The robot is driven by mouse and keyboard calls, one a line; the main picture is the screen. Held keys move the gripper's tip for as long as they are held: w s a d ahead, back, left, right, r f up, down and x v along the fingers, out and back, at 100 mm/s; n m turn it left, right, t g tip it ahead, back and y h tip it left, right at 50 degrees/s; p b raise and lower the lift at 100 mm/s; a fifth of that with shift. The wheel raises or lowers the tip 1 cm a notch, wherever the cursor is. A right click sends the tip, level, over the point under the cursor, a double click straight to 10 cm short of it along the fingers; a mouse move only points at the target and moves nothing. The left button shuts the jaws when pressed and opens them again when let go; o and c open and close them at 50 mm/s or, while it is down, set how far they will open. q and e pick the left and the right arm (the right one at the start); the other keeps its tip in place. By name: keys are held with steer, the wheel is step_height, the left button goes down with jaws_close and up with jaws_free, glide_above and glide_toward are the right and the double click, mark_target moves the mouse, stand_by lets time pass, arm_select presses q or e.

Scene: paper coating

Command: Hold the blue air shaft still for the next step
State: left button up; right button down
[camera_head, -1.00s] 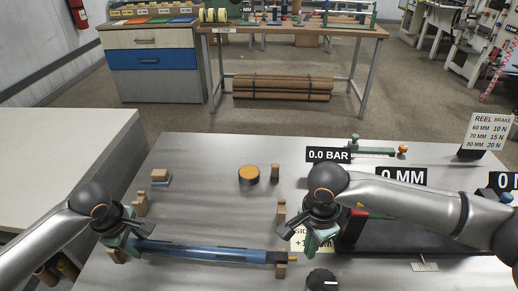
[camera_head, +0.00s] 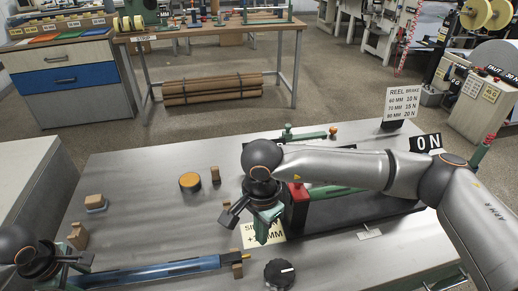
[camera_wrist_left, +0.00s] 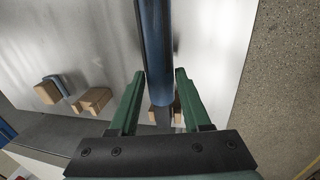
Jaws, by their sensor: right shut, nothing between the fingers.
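The blue air shaft (camera_head: 165,271) lies level at the lower left of the table in the head view, its right end at a wooden support (camera_head: 237,264). In the left wrist view the shaft (camera_wrist_left: 156,45) runs up between the fingers of my left gripper (camera_wrist_left: 160,75). Those fingers stand apart on either side of it, with narrow gaps showing. In the head view my left gripper is partly cut off at the lower left. My right gripper (camera_head: 264,232) is shut and empty, right of the shaft's end and above a label plate.
A black dial (camera_head: 279,273) and the label plate (camera_head: 250,238) lie near my right gripper. A red and black unit (camera_head: 300,207) is right of it. An orange-topped disc (camera_head: 190,181) and wooden blocks (camera_head: 95,201) stand behind the shaft. Bare table lies between them.

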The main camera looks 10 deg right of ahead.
arm_select(q)
steer(key=o, duration=0.4)
